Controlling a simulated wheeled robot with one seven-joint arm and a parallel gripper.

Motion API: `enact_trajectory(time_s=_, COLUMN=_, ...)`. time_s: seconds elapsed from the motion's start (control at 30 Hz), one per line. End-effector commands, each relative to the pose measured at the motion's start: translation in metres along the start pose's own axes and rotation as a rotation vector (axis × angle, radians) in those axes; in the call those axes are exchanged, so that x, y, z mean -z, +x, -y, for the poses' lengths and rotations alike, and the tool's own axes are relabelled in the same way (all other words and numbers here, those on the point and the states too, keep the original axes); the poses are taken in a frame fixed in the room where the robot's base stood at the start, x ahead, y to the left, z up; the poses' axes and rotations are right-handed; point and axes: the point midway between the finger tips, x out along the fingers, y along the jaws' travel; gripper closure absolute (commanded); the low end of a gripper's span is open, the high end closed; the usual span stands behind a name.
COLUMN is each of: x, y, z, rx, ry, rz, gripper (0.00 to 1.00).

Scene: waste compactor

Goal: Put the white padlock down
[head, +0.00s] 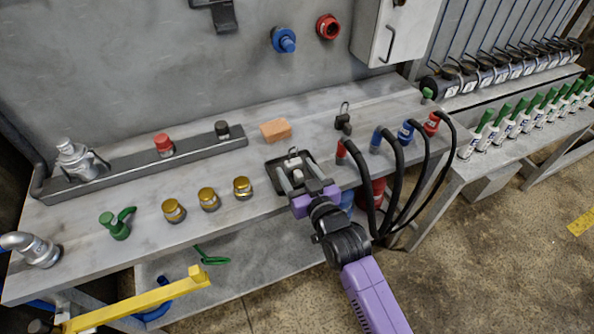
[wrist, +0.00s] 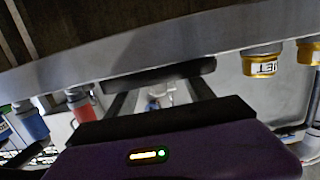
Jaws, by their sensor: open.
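The white padlock (head: 294,161) sits at the black tray (head: 273,177) on the near part of the grey workbench. My gripper (head: 296,173) reaches over the bench's front edge to the tray, its two fingers open on either side of the padlock. In the wrist view a small pale shape, the padlock (wrist: 163,92), shows between the spread fingers (wrist: 160,98). The fingers partly hide the padlock, and I cannot tell whether they touch it. The dark tray edge (wrist: 160,74) crosses the wrist view above it.
Several brass fittings (head: 209,199) stand left of the tray. An orange block (head: 276,130) and a dark padlock (head: 343,119) lie behind it. Red and blue connectors with black hoses (head: 393,170) stand close on the right. A yellow bar (head: 140,303) is low in front.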

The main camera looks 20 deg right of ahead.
Motion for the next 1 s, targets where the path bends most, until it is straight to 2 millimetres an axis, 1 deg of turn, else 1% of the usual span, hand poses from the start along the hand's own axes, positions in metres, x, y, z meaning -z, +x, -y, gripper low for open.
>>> enact_trajectory(time_s=0.13, x=0.001, y=0.0, z=0.0, rx=0.0, ry=0.0, rz=0.0, gripper=0.38)
enact_trajectory(time_s=0.2, x=0.005, y=-0.001, z=0.0, rx=0.0, ry=0.0, rz=-0.001, gripper=0.38)
enact_trajectory(time_s=0.27, x=0.001, y=-0.006, z=0.0, rx=0.0, ry=0.001, rz=0.001, gripper=0.38)
enact_trajectory(time_s=0.37, x=0.001, y=-0.021, z=0.0, rx=0.0, ry=0.003, rz=0.001, gripper=0.38)
enact_trajectory(time_s=0.6, x=0.001, y=-0.07, z=0.001, rx=0.001, ry=0.002, rz=0.002, gripper=0.38)
enact_trajectory(time_s=0.7, x=0.001, y=-0.088, z=0.0, rx=0.0, ry=0.0, rz=0.001, gripper=0.38)
enact_trajectory(time_s=0.83, x=0.001, y=-0.106, z=0.0, rx=0.0, ry=0.0, rz=0.001, gripper=0.38)
enact_trajectory(time_s=1.0, x=0.003, y=-0.118, z=0.0, rx=0.0, ry=0.0, rz=0.0, gripper=0.38)
